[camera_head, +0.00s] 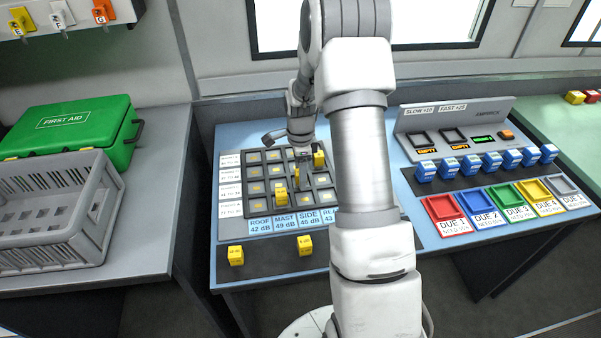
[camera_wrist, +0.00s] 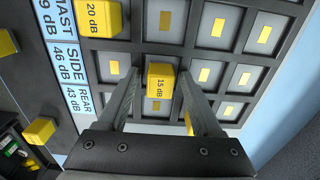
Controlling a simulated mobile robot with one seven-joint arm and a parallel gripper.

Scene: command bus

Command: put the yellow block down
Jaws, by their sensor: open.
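The yellow block marked 15 dB (camera_wrist: 160,82) stands in the dark grid tray (camera_wrist: 218,103), seen in the wrist view. My gripper (camera_wrist: 158,92) has its two fingers on either side of this block, with a narrow gap showing at each side. In the head view my gripper (camera_head: 298,172) points down over the grid tray (camera_head: 255,214), where its fingers mostly hide the block. A yellow block marked 20 dB (camera_wrist: 98,18) sits in a nearby cell.
Another yellow block (camera_head: 319,160) stands close right of my gripper. Two yellow blocks (camera_head: 236,255) (camera_head: 305,245) lie on the dark strip in front. Blue blocks (camera_head: 471,164) and coloured trays (camera_head: 445,212) are at right. A grey crate (camera_head: 90,225) is at left.

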